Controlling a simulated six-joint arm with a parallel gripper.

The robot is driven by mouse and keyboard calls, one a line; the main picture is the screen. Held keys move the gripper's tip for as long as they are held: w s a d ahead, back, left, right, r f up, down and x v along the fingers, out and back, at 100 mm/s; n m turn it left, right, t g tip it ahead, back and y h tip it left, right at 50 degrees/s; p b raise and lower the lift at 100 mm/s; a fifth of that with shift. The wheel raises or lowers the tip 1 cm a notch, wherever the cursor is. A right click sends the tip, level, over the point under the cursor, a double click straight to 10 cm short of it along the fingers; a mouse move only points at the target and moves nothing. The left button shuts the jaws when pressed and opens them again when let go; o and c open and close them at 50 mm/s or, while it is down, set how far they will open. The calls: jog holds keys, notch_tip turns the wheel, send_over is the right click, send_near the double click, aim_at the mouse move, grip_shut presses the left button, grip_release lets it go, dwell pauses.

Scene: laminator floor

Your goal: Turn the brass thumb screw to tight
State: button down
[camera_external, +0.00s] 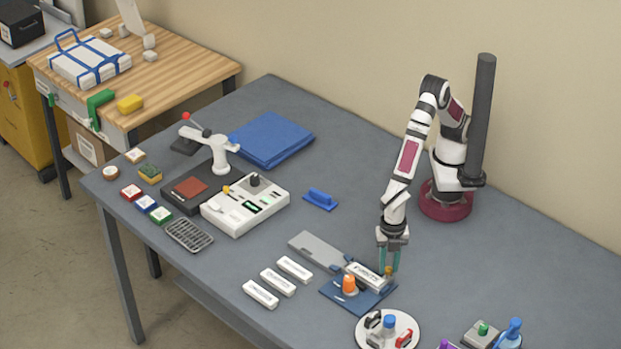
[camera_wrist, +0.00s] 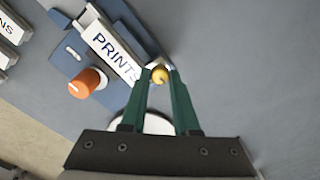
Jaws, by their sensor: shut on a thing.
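The brass thumb screw (camera_wrist: 160,75) shows as a small round gold knob between the green fingertips of my gripper (camera_wrist: 159,80) in the wrist view. The fingers are shut on it. In the external view the screw (camera_external: 388,270) is at the right end of a white block lettered PRINTS (camera_wrist: 112,50), and my gripper (camera_external: 389,268) points down over it. The block sits on a blue base plate (camera_external: 340,296). Any tightness mark on the screw is too small or hidden to read.
An orange knob (camera_external: 349,285) stands on the blue plate close to the gripper. Several white labelled blocks (camera_external: 278,281) lie to the left. A grey plate (camera_external: 318,251) lies behind. A round white tray (camera_external: 363,338) holds small items in front. Table right of the screw is clear.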

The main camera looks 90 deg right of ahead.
aim_at(388, 269)
dwell(0.4)
jog(key=c, duration=0.6)
grip_release()
jog(key=shift+c, duration=0.2)
notch_tip(388, 269, up, 16)
jog(key=shift+f, duration=0.1)
